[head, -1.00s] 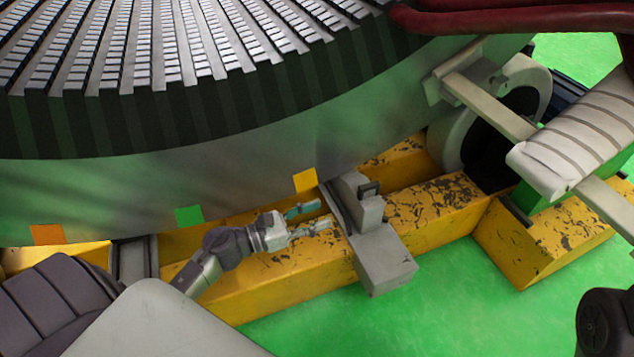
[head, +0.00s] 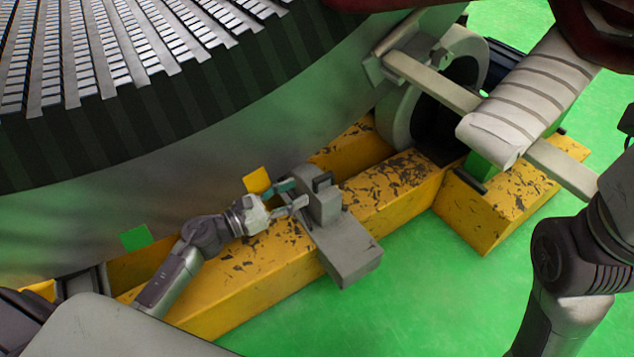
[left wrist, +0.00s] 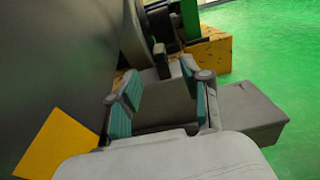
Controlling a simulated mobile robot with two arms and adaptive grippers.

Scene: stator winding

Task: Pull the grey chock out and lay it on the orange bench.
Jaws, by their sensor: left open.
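The grey chock (head: 343,245) lies across the scuffed yellow beam, against the big round stator (head: 250,120). Its raised block with a dark handle (head: 322,181) stands near the stator wall. My left gripper (head: 293,192) is open just left of that raised block, its teal-padded fingers pointing at it. In the left wrist view the open fingers (left wrist: 157,93) have the chock's grey body (left wrist: 250,108) ahead of them and to the right. Whether the fingertips touch the chock I cannot tell. My right arm shows at the right edge, its gripper out of view. No orange bench is clearly visible.
The yellow beam (head: 240,275) runs diagonally under my left arm. A ribbed pale cylinder (head: 525,95) and a roller (head: 400,115) stand at upper right. Yellow and green squares (head: 135,237) mark the stator wall.

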